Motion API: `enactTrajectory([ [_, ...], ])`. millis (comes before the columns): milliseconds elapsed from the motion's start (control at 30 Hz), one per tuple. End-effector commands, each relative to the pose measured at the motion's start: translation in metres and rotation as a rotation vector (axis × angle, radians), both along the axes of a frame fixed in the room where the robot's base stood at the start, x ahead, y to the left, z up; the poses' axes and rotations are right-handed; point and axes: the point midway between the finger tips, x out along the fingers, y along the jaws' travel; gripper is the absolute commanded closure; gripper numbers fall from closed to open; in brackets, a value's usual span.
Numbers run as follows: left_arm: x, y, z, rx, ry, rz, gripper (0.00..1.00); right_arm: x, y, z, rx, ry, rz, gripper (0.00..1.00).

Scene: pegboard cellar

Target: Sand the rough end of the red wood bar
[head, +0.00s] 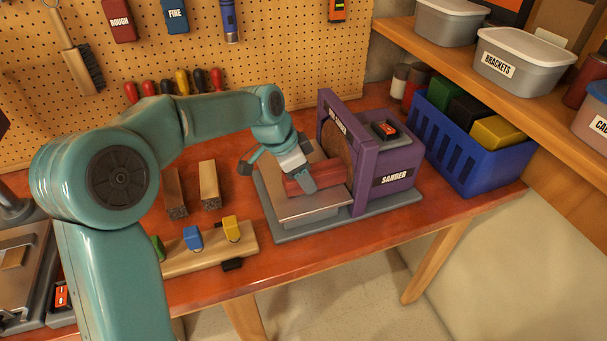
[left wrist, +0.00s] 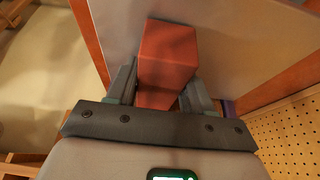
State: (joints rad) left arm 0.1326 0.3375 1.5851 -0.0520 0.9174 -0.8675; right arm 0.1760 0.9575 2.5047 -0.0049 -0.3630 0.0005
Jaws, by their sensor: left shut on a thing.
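My left gripper (head: 303,180) is shut on the red wood bar (head: 322,174). It holds the bar at the grey work table (head: 295,208) of the purple sander (head: 395,178). The bar points toward the brown sanding disc (head: 337,152); I cannot tell whether its end touches the disc. The left wrist view shows the red bar (left wrist: 168,55) between the two fingers (left wrist: 160,88), with the grey table beyond it. The bar's end at the disc is not clear to see. A red switch (head: 387,129) sits on top of the sander. My right gripper is not in view.
Two wood bars, one dark (head: 174,192) and one pale (head: 209,186), lie left of the sander. In front is a wooden rack (head: 205,257) with coloured blocks. A blue crate (head: 470,165) stands at the right, below a shelf (head: 480,78). A pegboard (head: 290,60) is behind.

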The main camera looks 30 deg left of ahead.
Motion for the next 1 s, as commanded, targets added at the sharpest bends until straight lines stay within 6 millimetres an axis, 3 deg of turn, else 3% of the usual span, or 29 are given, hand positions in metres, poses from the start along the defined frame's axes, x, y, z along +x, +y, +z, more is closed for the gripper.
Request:
enactTrajectory([
  [1000,0.0023,0.0096,-0.0004,0.0,-0.004,0.002,0.85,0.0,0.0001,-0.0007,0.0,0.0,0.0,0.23],
])
